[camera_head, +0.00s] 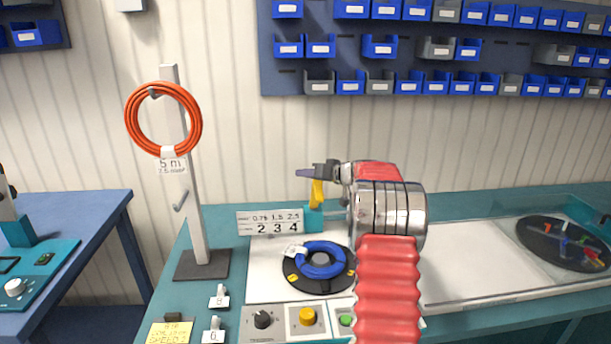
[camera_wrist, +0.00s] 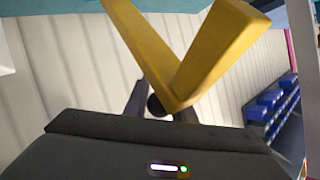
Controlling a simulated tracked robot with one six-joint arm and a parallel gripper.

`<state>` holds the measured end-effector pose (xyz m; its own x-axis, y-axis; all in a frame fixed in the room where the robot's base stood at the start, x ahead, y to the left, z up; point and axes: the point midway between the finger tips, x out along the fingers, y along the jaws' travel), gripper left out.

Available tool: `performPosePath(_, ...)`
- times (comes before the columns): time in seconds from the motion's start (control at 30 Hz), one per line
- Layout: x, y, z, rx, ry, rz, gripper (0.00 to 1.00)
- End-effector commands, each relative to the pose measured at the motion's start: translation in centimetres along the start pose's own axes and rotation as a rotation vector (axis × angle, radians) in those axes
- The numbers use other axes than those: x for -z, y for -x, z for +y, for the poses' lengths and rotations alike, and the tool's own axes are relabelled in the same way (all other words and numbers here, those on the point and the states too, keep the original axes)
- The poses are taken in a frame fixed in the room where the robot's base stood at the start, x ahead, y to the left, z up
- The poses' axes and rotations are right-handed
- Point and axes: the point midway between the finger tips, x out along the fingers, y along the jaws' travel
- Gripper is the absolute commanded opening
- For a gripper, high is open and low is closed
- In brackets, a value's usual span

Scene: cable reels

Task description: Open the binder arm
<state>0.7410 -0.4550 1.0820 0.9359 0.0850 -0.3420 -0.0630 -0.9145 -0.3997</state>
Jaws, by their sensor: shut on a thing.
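The yellow binder arm (camera_head: 317,194) stands up from a teal block (camera_head: 313,220) behind the turntable. In the wrist view the yellow binder arm (camera_wrist: 215,55) is a large V shape, with its point near the dark fingers. My gripper (camera_head: 315,173) is at the top of the yellow piece and shut on it. In the wrist view my gripper (camera_wrist: 160,105) has a finger on each side of the V's point, with a dark round pin there. A blue cable coil (camera_head: 320,273) with a white tag lies on the black turntable (camera_head: 296,284) below.
A stand (camera_head: 190,220) with an orange cable coil (camera_head: 131,122) is at left. A number plate (camera_head: 270,222) reading 2 3 4 is beside the binder. Knobs and buttons (camera_head: 307,317) line the front. A black disc (camera_head: 540,254) lies at right.

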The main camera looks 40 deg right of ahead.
Motion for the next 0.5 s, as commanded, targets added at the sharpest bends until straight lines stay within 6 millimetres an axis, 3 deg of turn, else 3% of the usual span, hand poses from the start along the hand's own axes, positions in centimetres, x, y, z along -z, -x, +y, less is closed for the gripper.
performPosePath(0.03, -1.26, 0.06, 1.45, -0.021, -0.013, -0.014, 0.00)
performPosePath(0.23, -1.27, 0.03, 1.42, -0.021, -0.012, -0.014, 0.00)
performPosePath(0.27, -1.27, 0.03, 1.41, -0.020, -0.012, -0.014, 0.24)
performPosePath(0.5, -1.11, -0.05, 1.15, -0.016, -0.011, -0.012, 0.41)
